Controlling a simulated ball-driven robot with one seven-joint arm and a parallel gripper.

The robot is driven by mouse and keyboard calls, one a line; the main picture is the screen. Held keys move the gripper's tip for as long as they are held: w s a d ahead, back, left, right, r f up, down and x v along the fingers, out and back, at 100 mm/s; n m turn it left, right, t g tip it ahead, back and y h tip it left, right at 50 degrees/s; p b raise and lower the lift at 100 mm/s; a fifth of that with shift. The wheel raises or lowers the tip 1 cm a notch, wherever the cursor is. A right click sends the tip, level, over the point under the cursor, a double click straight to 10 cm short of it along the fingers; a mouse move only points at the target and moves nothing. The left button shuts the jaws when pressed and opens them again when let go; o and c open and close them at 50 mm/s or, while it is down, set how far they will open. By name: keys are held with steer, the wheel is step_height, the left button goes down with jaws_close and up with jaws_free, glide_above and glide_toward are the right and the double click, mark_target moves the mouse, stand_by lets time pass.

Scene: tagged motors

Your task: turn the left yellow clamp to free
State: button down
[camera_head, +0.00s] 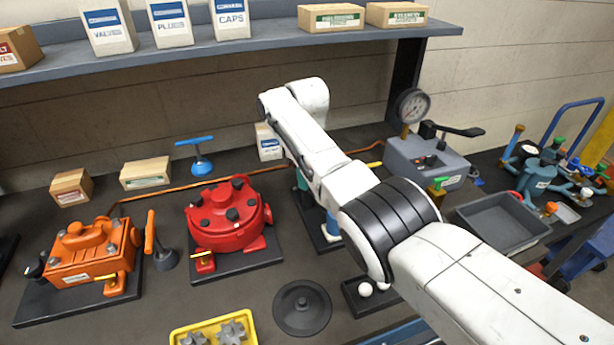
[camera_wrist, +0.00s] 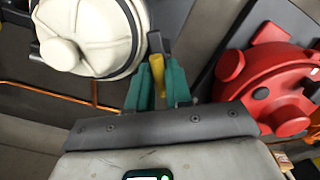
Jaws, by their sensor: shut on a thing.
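In the wrist view my gripper (camera_wrist: 158,78) has its two teal fingers closed on a yellow clamp (camera_wrist: 156,66). The clamp has a dark end that sticks out past the fingertips. It sits beside a cream round-bodied motor (camera_wrist: 98,28), between that motor and a red motor (camera_wrist: 278,90). In the head view my arm hides the cream motor and the held clamp. The red motor (camera_head: 228,214) shows there left of my arm. A yellow piece (camera_head: 375,165) shows just right of my arm. How far the clamp is turned cannot be told.
An orange motor (camera_head: 85,252) stands at the left on a black plate. A grey gauge box (camera_head: 425,160) and an empty grey tray (camera_head: 500,222) are at the right. A black disc (camera_head: 302,308) and a yellow tray (camera_head: 184,330) lie in front. A shelf (camera_head: 220,50) runs above the back.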

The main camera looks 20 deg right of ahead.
steer(key=m, duration=0.6)
steer(key=shift+r, duration=0.15)
steer(key=shift+w+m, duration=0.1)
steer(key=shift+m, duration=0.2)
steer(key=c, duration=1)
jaws_free()
steer(key=shift+c, duration=0.2)
step_height(320, 180, up, 11)
steer(key=b, duration=0.1)
steer(key=shift+f, duration=0.2)
